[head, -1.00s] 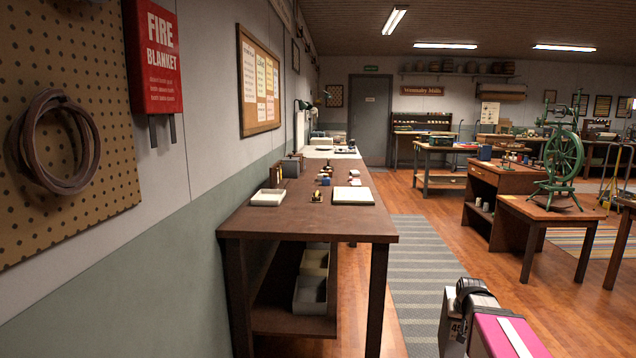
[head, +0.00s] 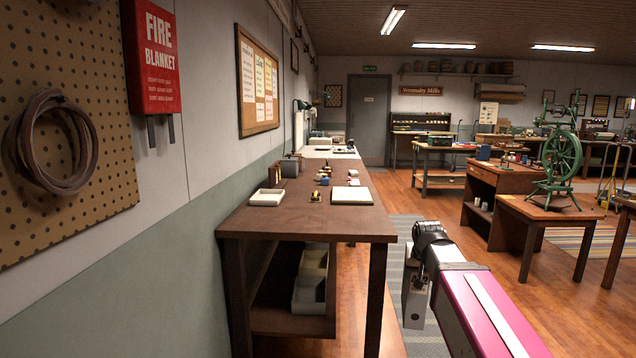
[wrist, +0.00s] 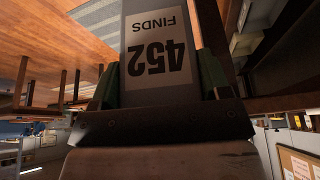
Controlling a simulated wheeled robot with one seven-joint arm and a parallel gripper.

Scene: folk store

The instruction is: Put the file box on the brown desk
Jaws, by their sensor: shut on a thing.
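The file box is a grey box with a label reading "FINDS 452", upside down in the wrist view (wrist: 160,15). In the head view the box (head: 414,303) hangs at the end of my arm, right of the nearest desk and over the striped rug. My gripper (wrist: 157,85) is shut on it, with a dark green finger on each side. The long brown desk (head: 300,222) stands along the left wall; its near right corner is just left of the box. The box's far side is hidden.
The long desk holds a white tray (head: 267,197), a flat white pad (head: 351,195) and small items; its near end is mostly bare. Grey bins (head: 309,296) sit on its lower shelf. A smaller brown desk (head: 497,180) and a table with a green spinning wheel (head: 560,160) stand right.

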